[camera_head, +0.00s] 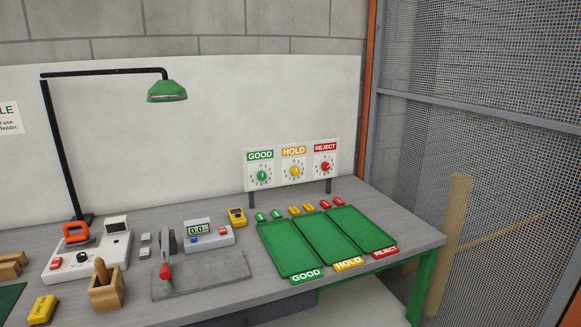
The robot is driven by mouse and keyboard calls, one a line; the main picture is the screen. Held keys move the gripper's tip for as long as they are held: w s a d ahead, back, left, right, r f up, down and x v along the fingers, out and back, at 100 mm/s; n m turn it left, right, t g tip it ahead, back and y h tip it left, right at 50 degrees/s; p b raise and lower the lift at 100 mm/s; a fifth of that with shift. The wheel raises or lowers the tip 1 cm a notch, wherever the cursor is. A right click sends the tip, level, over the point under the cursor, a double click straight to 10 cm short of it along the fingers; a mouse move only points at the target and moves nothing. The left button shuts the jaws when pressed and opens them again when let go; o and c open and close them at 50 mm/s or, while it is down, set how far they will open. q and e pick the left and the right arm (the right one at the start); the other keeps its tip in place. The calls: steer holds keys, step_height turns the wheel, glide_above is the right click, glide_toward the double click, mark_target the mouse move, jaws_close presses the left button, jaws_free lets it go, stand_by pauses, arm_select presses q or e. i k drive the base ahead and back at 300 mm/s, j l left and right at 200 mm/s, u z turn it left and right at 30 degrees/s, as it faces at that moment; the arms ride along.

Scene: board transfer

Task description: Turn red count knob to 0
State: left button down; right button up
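The red count knob (326,167) sits on the dial panel under the REJECT label (325,146), at the right end of the panel. Its pointer direction is too small to read. A green knob (262,175) under GOOD and a yellow knob (295,171) under HOLD are to its left. The panel (279,184) stands on two posts at the back of the workbench. Neither of my grippers is in view.
Three green trays (322,235) lie in front of the panel, with small green, yellow and red pieces behind them. A green lamp (167,91), a meter with a display (208,234), a red-handled clamp (166,272) and a wooden holder (106,293) stand to the left. A mesh fence (480,130) is on the right.

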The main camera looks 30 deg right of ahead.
mark_target(325, 166)
steer(key=z, duration=0.45)
steer(key=i+l+z, duration=0.15)
steer(key=z, duration=0.3)
steer(key=i+l+z, duration=0.15)
steer(key=z, duration=0.3)
steer(key=i+z, duration=0.2)
steer(key=z, duration=0.3)
steer(key=i+z, duration=0.2)
steer(key=z, duration=0.25)
